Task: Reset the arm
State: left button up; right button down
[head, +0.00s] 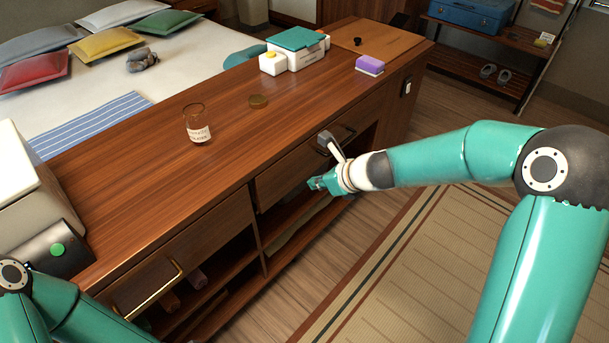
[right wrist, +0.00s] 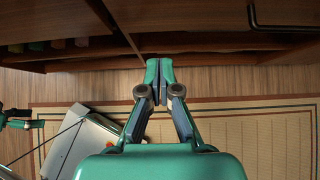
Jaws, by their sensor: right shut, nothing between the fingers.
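My right arm reaches in from the right in the head view. Its gripper (head: 318,183) is shut and empty, in front of the wooden counter unit, just below a drawer front. In the right wrist view the shut fingertips (right wrist: 159,62) meet with nothing between them and point toward the cabinet. My left arm (head: 62,302) shows at the lower left of the head view, its gripper out of frame there. A small teal end, apparently my left gripper (right wrist: 34,123), shows at the left edge of the right wrist view, too small to read.
Drawer handles (head: 148,291) stick out from the front. Open floor with a mat (head: 420,255) lies before the unit.

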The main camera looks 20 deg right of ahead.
jog(key=s+a+f+n+g+p, duration=0.2)
jog(key=s+f+n+p, duration=0.1)
jog(key=s+n, duration=0.5)
jog(key=s+a+f+n+g+p, duration=0.2)
jog(key=s+f+n, duration=0.4)
jog(key=s+n, duration=0.3)
jog(key=s+a+f+n+g+p, duration=0.3)
jog(key=s+f+n+p, duration=0.2)
jog(key=s+n, duration=0.4)
jog(key=shift+s+a+n+p, duration=0.25)
jog(key=shift+n+p, duration=0.25)
jog(key=shift+n, duration=0.5)
